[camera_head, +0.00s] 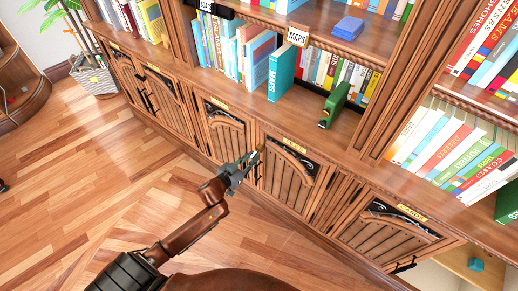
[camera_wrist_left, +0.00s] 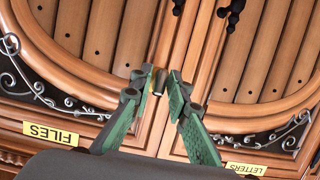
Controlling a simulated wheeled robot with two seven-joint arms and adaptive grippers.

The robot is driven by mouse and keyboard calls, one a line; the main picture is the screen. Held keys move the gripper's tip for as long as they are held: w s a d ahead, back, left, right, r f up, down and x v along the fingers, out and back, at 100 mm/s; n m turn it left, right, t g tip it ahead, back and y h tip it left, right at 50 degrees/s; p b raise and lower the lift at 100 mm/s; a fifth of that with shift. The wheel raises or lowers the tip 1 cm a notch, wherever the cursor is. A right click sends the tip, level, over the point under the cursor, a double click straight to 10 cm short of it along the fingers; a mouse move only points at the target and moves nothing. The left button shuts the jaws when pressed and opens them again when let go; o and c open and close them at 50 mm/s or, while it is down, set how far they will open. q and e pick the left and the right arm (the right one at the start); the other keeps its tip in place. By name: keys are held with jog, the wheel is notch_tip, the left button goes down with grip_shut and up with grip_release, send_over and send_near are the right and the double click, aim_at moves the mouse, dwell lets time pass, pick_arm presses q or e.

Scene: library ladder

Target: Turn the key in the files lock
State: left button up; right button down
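The files door (camera_head: 287,178) is a wooden cabinet door with an arched panel and black scrollwork. Its yellow FILES label (camera_wrist_left: 50,134) reads upside down in the left wrist view. A small key (camera_wrist_left: 158,82), dark with a gold part, is at the edge of this door beside the seam with the letters door. My left gripper (camera_head: 252,163) is in front of that edge. The lock face is mostly hidden. My right gripper is not in view.
The letters door (camera_head: 228,133) adjoins the files door, with dark handles (camera_wrist_left: 232,12) near the seam. Above is a shelf with books and a green object (camera_head: 334,104). A cabinet door (camera_head: 390,233) is at lower right. The wooden floor (camera_head: 90,165) at left is clear.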

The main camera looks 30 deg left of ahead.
pick_arm(q)
grip_shut()
jog(key=shift+r+m, duration=0.1)
jog(key=shift+m, duration=0.4)
jog(key=shift+w+m+y, duration=0.1)
jog(key=shift+m+y, duration=0.4)
jog(key=shift+m, duration=0.2)
